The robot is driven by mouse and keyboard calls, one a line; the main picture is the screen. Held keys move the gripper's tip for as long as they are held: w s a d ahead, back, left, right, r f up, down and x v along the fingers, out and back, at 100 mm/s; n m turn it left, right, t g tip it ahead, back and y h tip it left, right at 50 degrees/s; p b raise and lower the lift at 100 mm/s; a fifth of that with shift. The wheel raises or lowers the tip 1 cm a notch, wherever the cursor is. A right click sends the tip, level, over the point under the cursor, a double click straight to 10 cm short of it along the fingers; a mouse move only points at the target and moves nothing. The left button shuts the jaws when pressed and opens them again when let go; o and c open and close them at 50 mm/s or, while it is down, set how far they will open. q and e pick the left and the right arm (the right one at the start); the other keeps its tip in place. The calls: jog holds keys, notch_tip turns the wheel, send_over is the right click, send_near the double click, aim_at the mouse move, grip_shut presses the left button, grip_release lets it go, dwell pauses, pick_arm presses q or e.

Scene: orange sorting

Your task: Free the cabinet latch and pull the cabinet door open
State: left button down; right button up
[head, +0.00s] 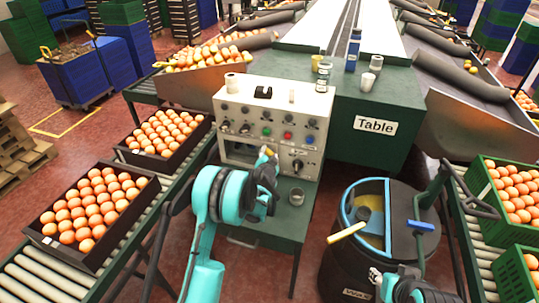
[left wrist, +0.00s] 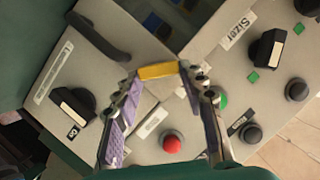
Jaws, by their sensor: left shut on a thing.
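The light grey control cabinet (head: 272,90) stands at the centre of the head view, its front full of knobs and buttons. My left gripper (head: 267,160) is at the lower middle of that front, partly hidden by my teal wrist. In the left wrist view my left gripper (left wrist: 160,82) is shut on a small yellow piece (left wrist: 158,71), which lies across between the fingertips by a seam in the panel. Whether this is the latch I cannot tell. A dark bar handle (left wrist: 98,36) is at upper left there. My right gripper (head: 405,290) is cut off at the bottom edge.
A red button (left wrist: 172,143) and dark rotary switches (left wrist: 72,106) lie around the fingers. A dark drum (head: 340,260) stands at right. Orange crates (head: 100,258) line the left conveyor.

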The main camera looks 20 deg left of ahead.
pick_arm(q)
jog(key=m, duration=0.1)
jog(key=m+t+y, duration=0.1)
jog(key=m, duration=0.1)
jog(key=m+y, duration=0.1)
jog(key=shift+d+f+m, duration=0.25)
jog(key=shift+f+m, duration=0.05)
jog(key=shift+f, duration=0.05)
jog(key=shift+t, duration=0.3)
dwell(0.4)
